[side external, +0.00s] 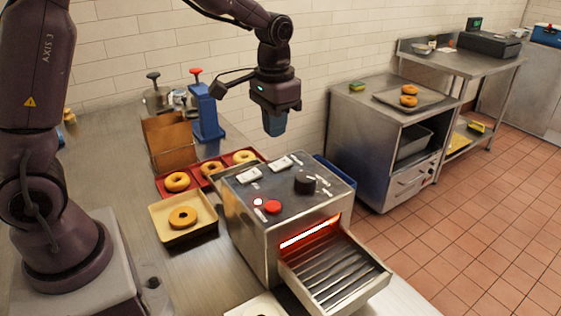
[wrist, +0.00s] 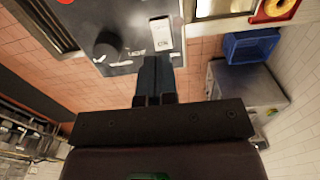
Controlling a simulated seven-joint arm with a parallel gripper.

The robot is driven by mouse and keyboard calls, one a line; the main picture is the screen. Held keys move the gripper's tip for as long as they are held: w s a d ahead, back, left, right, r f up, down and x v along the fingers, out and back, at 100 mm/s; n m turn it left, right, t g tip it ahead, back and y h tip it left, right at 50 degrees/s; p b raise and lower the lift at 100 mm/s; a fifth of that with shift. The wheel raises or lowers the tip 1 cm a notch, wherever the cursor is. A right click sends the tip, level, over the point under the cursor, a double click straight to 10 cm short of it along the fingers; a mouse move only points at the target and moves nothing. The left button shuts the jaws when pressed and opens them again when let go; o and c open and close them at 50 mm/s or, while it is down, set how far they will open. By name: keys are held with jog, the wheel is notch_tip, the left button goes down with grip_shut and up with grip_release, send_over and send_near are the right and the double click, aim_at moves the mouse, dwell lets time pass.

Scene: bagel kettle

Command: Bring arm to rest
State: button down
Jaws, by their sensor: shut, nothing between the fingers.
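My gripper (side external: 274,124) hangs in the air above the back of the steel machine (side external: 252,235), fingers pointing down, shut and empty. In the wrist view its blue fingers (wrist: 154,77) are together, in front of the machine's dark top panel (wrist: 125,22). That panel carries a black knob (side external: 305,182), a red button (side external: 273,206) and white switches. The fingers look apart from the panel in the side view. The machine's front slot glows orange above a ridged metal chute (side external: 335,278).
A red tray (side external: 163,186) with several bagels stands behind a tan tray (side external: 159,232) holding one bagel. A blue dispenser (side external: 205,112) and a brown box (side external: 168,142) stand at the back. A blue bin (wrist: 253,45) is beyond the machine. A steel cart (side external: 358,122) stands right.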

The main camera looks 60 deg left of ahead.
jog(key=shift+s+f, duration=0.15)
jog(key=shift+f, duration=0.05)
jog(key=shift+s+d+f, duration=0.1)
jog(key=shift+s+f, duration=0.1)
jog(key=shift+s, duration=0.55)
jog(key=s+d+r+t, duration=0.1)
jog(key=s+r+t, duration=0.1)
jog(key=s+r, duration=0.3)
jog(key=s+d+r+t, duration=0.2)
jog(key=s+r, duration=0.3)
jog(key=s, duration=0.7)
jog(key=shift+s+r+t, duration=0.15)
jog(key=shift+r+t, duration=0.15)
jog(key=shift+t, duration=0.5)
